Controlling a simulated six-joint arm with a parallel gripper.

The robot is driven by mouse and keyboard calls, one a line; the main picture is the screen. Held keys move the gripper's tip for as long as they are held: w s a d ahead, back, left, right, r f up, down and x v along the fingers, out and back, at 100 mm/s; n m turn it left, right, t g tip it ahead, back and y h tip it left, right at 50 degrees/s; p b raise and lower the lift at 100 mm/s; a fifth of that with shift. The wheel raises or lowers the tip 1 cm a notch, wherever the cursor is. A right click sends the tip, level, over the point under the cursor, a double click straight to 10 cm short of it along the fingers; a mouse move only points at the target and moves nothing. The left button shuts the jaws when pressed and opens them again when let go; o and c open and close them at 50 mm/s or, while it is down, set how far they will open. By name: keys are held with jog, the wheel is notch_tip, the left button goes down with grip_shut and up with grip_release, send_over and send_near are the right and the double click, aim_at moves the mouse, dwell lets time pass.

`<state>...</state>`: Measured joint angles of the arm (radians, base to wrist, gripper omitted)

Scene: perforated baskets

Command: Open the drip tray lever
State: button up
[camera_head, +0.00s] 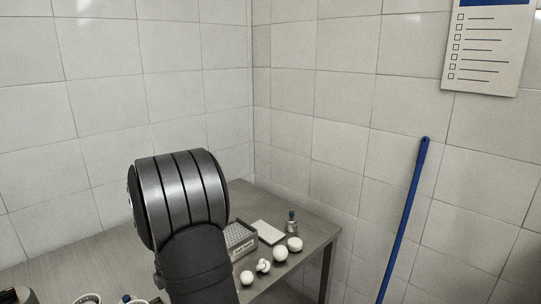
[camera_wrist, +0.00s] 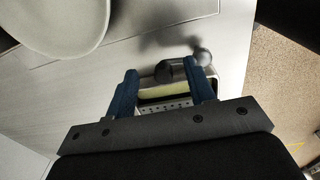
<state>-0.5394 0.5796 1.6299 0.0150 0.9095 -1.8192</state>
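In the wrist view my gripper (camera_wrist: 162,69) shows two blue fingers standing apart, so it is open. A dark round-ended knob (camera_wrist: 164,73) appears between the fingertips, with a gap to each finger; whether it is the lever's grip I cannot tell. A rounded grey knob (camera_wrist: 202,56) is just beyond the right fingertip. Between the fingers, nearer the palm, is a metal tray with a perforated plate (camera_wrist: 168,106) and a pale yellow strip (camera_wrist: 163,91). The fingers hide its sides. The head view shows my arm but not the fingers.
A large pale bowl-like thing (camera_wrist: 55,22) is at the upper left of the wrist view. In the head view, a grey table (camera_head: 75,262) holds a perforated basket (camera_head: 237,238), a white block (camera_head: 268,231), several white rounded objects (camera_head: 281,254) and a small bottle (camera_head: 292,221). A blue pole (camera_head: 405,220) leans against the wall.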

jog(key=shift+d+f, duration=0.8)
jog(key=shift+f, duration=0.05)
jog(key=shift+w+d, duration=0.3)
jog(key=shift+d, duration=0.45)
jog(key=shift+w+d+f, duration=0.1)
jog(key=shift+w+d, duration=0.1)
jog(key=shift+w, duration=0.05)
jog(key=shift+d, duration=0.2)
jog(key=shift+r, duration=0.25)
jog(key=shift+d, duration=0.6)
jog(key=shift+d, duration=0.1)
